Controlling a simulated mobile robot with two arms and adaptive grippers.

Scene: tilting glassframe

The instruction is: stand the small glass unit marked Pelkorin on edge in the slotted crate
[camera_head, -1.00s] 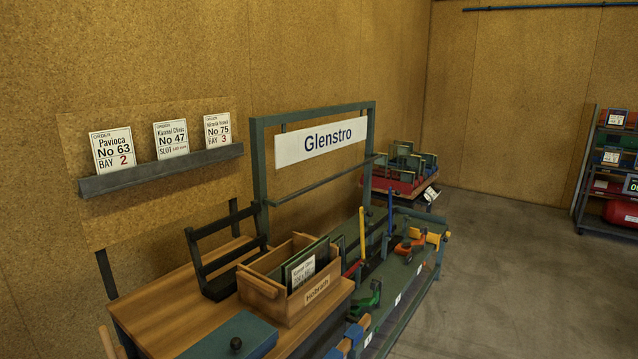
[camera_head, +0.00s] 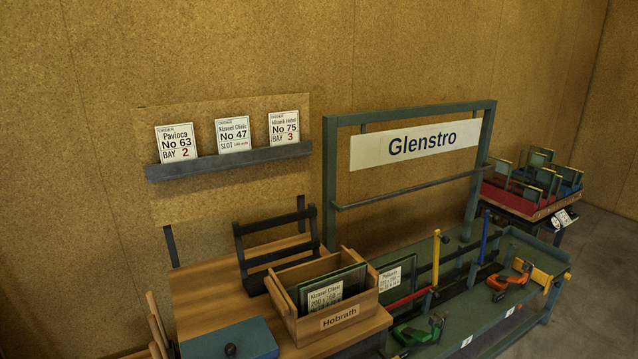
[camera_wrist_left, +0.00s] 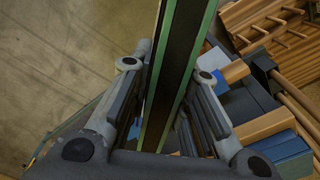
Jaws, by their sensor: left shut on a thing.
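In the left wrist view my left gripper (camera_wrist_left: 170,105) is shut on a glass unit (camera_wrist_left: 178,60), seen edge-on with green edges and a dark band between them. Its marking is hidden. The left gripper is not in the head view. The wooden crate marked Hobrath (camera_head: 288,318) stands on the wooden bench top, with glass units on edge in it; the front card reads Kizanel Clinic (camera_head: 325,297). Another labelled unit (camera_head: 396,278) shows just right of the crate; its small lettering is unclear. My right gripper is not in view.
A dark rack (camera_head: 240,252) stands behind the crate. A blue lidded box (camera_head: 210,343) lies at the bench's front left. The green Glenstro frame (camera_head: 330,190) rises behind the green bench, which holds clamps (camera_head: 510,280). A red and blue tray (camera_head: 497,198) is farther right.

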